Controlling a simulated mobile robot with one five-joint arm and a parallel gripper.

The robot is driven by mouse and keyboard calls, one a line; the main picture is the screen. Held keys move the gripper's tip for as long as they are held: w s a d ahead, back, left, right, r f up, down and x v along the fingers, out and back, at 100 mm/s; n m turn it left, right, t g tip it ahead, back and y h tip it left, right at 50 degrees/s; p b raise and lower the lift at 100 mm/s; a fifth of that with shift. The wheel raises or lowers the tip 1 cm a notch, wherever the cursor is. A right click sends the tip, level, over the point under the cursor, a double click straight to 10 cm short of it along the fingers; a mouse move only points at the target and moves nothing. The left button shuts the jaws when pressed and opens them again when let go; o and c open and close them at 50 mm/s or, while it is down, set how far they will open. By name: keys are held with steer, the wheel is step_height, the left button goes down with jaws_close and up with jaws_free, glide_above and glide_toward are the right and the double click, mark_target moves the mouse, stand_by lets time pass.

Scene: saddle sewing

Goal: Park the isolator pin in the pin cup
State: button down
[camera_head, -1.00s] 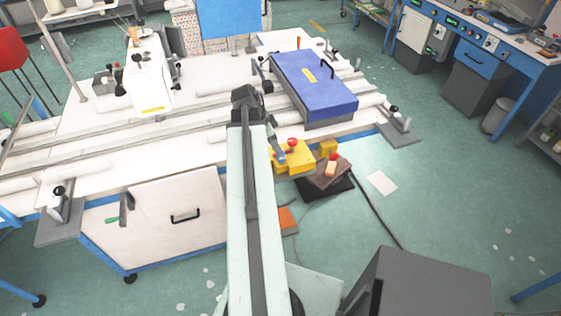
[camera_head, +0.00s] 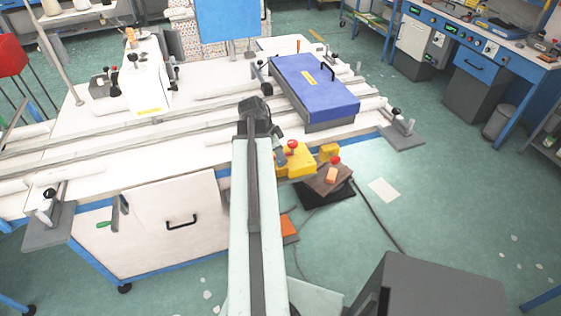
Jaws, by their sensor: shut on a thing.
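My gripper (camera_head: 279,150) hangs beyond the dark end of my arm, just left of a yellow box at the table's front edge. It is small and partly hidden by my arm. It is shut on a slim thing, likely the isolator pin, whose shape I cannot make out. The yellow box (camera_head: 299,163) has a red knob (camera_head: 292,145) on top, close to the right of my gripper. I cannot tell whether they touch. I cannot pick out the pin cup with certainty.
The white work table (camera_head: 185,160) carries long rails and a blue cover (camera_head: 312,85). Right of the yellow box, a brown block (camera_head: 321,183) bears an orange piece (camera_head: 331,176) and a red ball (camera_head: 336,160). A white sheet (camera_head: 384,190) lies on open floor. A cable crosses the floor.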

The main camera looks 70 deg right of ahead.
steer(key=shift+w+r+p, duration=0.1)
steer(key=shift+r+p, duration=2.3)
step_height(320, 180, up, 4)
steer(key=p, duration=0.4)
steer(key=shift+r, duration=0.1)
